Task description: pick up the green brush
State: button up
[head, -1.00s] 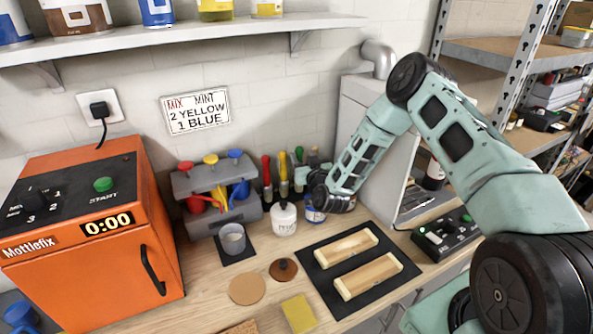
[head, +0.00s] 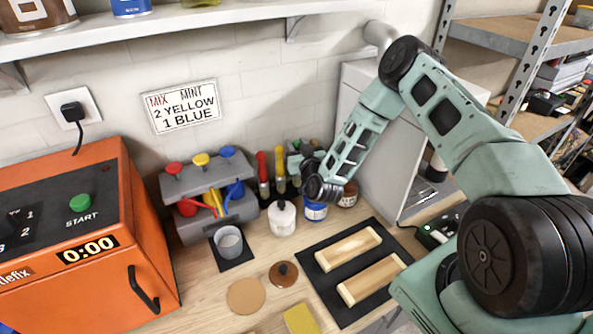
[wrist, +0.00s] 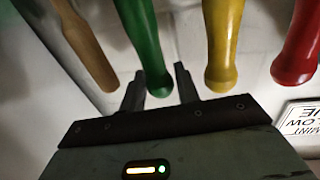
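The green brush (wrist: 145,40) shows its handle in the wrist view, its rounded end in line with the gap between my fingers. My gripper (wrist: 160,88) is open, one finger on each side of that end; I cannot tell if either touches it. In the head view my gripper (head: 297,158) is beside the yellow brush (head: 280,168) and red brush (head: 262,172), and my arm largely hides the green brush.
A white jar (head: 282,220) and a blue-labelled can (head: 315,212) stand just below my wrist. A grey dispenser (head: 190,225) is to the left, an orange machine (head: 150,220) beyond it. A black mat (head: 345,270) with two wooden pieces lies in front. A shelf (head: 250,20) runs above.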

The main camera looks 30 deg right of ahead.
jog(key=c, duration=0.5)
